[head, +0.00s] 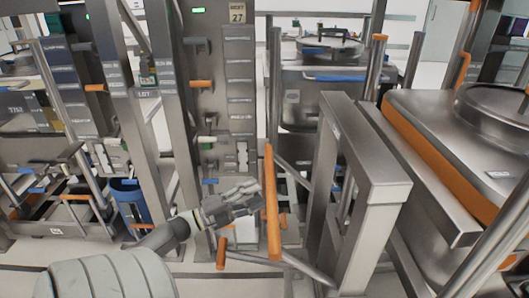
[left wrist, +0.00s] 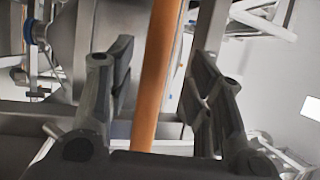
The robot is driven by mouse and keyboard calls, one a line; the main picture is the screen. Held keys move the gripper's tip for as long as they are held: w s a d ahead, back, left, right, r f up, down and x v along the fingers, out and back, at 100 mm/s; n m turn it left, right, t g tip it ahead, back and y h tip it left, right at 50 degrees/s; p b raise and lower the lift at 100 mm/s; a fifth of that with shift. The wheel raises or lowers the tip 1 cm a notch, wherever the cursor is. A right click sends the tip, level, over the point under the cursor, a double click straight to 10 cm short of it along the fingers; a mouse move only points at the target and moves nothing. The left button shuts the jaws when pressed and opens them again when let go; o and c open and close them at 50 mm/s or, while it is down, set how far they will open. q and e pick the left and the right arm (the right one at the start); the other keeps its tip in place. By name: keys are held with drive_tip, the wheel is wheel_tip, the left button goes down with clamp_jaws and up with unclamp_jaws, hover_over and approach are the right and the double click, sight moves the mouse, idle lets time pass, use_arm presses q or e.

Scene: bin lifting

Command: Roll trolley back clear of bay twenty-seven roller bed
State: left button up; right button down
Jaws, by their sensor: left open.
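A steel column carries the sign for bay 27 (head: 237,13) at the top middle of the head view. An upright orange handle bar (head: 271,205) stands right of my left gripper (head: 246,201), low in the middle. In the left wrist view the orange bar (left wrist: 157,75) runs between the two spread fingers of my left gripper (left wrist: 160,92), with visible gaps on both sides. The gripper is open. I cannot clearly tell which frame is the trolley or where the roller bed is. My right gripper is not in view.
A large steel unit with an orange-edged side (head: 440,150) and a round lid fills the right. A steel post frame (head: 375,180) stands just left of it. A blue bin (head: 131,202) and racks stand at the left. Pale floor shows low in the picture.

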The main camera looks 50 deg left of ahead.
use_arm(q)
drive_tip(key=v, duration=0.7)
drive_tip(key=shift+s, duration=0.25)
